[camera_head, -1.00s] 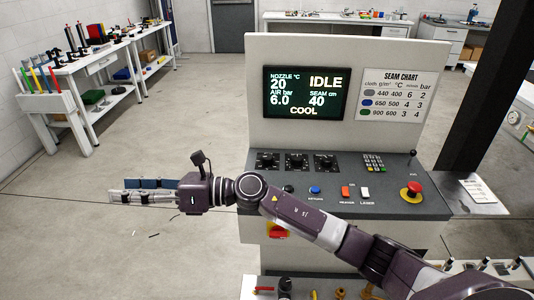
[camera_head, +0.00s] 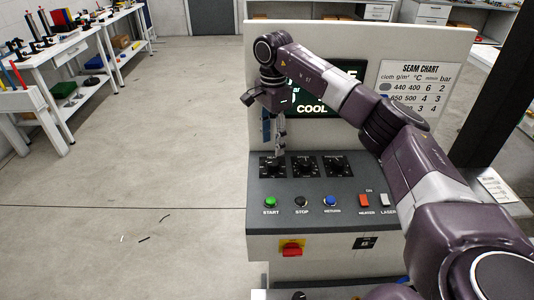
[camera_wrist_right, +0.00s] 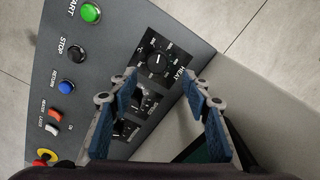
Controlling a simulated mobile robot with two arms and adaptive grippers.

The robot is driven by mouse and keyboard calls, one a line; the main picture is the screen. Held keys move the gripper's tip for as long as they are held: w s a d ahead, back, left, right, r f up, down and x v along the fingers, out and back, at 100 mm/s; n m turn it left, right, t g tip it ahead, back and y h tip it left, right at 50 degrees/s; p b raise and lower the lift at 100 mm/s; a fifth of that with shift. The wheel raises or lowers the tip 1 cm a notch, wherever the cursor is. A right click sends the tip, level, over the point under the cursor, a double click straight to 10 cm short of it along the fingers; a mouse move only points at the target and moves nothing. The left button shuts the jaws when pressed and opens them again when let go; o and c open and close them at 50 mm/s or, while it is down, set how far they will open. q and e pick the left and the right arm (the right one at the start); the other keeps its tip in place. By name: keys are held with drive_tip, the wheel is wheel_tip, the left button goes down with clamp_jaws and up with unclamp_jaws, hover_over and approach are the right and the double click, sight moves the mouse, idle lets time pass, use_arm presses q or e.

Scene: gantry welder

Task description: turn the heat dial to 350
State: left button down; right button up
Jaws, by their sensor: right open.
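The heat dial (camera_head: 272,168) is the leftmost of three black dials on the console's sloped top. In the right wrist view the heat dial (camera_wrist_right: 158,60) shows clearly, with its white pointer mark and the word HEAT beside it; its scale figures are too small to read. My right gripper (camera_head: 280,152) points down just above and behind the heat dial. In the right wrist view my right gripper (camera_wrist_right: 160,69) is open and empty, its blue-padded fingers spread below the dial in the picture. I see no clear contact. My left gripper is not in view.
The other two dials (camera_head: 305,167) (camera_head: 337,166) sit close by on the right. Start (camera_head: 270,202), stop (camera_head: 302,202) and return (camera_head: 330,201) buttons line the front. The upright panel (camera_head: 440,45) rises right behind the dials. My right arm covers much of the screen (camera_head: 350,106).

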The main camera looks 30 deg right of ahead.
sight(273, 162)
drive_tip(key=shift+s+f+p, duration=0.2)
drive_tip(key=shift+s+f, duration=0.1)
drive_tip(key=shift+f, duration=0.3)
drive_tip(key=shift+s+f+p, duration=0.2)
drive_tip(key=shift+s+f, duration=0.05)
drive_tip(key=shift+f, duration=0.3)
wheel_tip(273, 162, down, 3)
drive_tip(key=shift+w+r+p, duration=0.1)
drive_tip(key=shift+w+p, duration=0.05)
drive_tip(key=shift+p, duration=0.2)
drive_tip(key=shift+w+a+f, duration=0.1)
drive_tip(key=shift+f, duration=0.7)
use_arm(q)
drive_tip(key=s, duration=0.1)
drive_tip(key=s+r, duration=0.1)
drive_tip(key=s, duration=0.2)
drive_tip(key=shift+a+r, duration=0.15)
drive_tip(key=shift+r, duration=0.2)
use_arm(e)
drive_tip(key=c, duration=1.1)
